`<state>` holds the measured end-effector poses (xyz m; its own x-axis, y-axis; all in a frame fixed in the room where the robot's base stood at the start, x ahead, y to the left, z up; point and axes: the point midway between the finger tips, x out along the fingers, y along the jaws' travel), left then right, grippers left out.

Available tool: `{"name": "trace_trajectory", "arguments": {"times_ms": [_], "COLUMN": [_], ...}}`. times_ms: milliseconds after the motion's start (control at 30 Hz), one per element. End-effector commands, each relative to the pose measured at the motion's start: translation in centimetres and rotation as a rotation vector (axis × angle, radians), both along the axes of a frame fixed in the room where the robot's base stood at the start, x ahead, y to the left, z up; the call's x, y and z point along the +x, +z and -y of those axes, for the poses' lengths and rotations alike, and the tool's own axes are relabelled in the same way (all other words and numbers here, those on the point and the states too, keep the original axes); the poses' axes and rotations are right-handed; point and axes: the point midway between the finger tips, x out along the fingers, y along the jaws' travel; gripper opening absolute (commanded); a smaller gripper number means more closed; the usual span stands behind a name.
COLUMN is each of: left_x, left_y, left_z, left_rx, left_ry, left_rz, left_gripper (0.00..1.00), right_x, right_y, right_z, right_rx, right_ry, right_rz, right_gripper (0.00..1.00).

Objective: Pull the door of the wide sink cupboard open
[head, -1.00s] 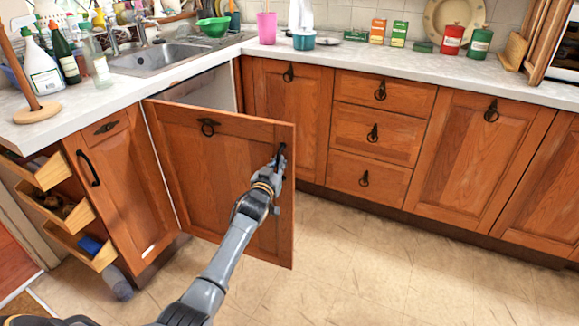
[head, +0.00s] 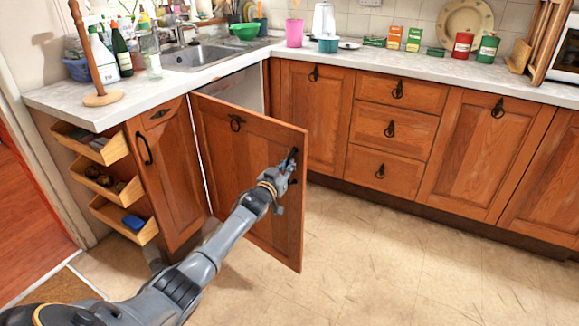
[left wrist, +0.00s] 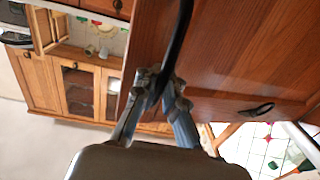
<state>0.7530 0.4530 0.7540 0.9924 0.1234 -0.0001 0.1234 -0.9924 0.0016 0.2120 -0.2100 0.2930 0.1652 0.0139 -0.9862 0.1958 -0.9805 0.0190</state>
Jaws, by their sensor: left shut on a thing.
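The wide wooden sink cupboard door (head: 235,165) stands swung out from the counter below the sink, with a wide gap behind its upper edge. A ring pull (head: 236,123) hangs near its top. My left gripper (head: 290,167) is at the door's free right edge, shut on the dark bar handle there. In the left wrist view the fingers (left wrist: 162,88) close around the black handle (left wrist: 178,45), with the door's wood (left wrist: 235,60) beside it. Part of the handle is hidden by the fingers. My right gripper is not in view.
A narrow cupboard (head: 167,165) and open pull-out trays (head: 103,150) are left of the door. Drawers (head: 390,130) and more closed cupboards line the right. The tiled floor (head: 400,270) in front is clear. The sink (head: 205,54) is in the worktop above.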

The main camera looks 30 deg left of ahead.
Motion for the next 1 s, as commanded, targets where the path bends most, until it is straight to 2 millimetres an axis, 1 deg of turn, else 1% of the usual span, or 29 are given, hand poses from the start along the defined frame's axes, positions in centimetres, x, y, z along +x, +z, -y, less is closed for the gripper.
{"name": "trace_trajectory", "arguments": {"times_ms": [33, 267, 300, 333, 600, 733, 867, 1000], "left_x": [0.1, 0.1, 0.0, 0.0, 0.0, -0.4, -1.6, -3.9], "left_y": [0.1, 0.0, 0.0, 0.0, 0.0, -0.1, -0.2, -0.2], "left_z": [0.3, 0.3, 0.3, 0.3, 0.2, 0.2, 0.4, 0.7], "left_rx": [0.000, 0.000, 0.000, 0.000, 0.001, 0.001, 0.001, 0.002], "left_ry": [-0.005, -0.005, -0.005, -0.005, -0.002, -0.003, -0.003, -0.004], "left_rz": [0.003, 0.003, 0.003, 0.003, 0.001, 0.000, 0.000, -0.001], "left_gripper": [0.00, 0.00, 0.15, 0.19, 0.19, 0.19, 0.19, 0.19], "right_x": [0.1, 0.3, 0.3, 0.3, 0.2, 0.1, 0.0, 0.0], "right_y": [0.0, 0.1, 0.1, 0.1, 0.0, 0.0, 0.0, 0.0], "right_z": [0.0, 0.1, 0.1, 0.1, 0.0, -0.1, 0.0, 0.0], "right_rx": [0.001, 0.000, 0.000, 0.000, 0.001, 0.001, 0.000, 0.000], "right_ry": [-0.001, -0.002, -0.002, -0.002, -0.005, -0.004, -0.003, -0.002], "right_rz": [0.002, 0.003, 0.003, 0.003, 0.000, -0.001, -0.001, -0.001], "right_gripper": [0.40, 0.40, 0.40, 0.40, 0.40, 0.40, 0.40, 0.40]}}
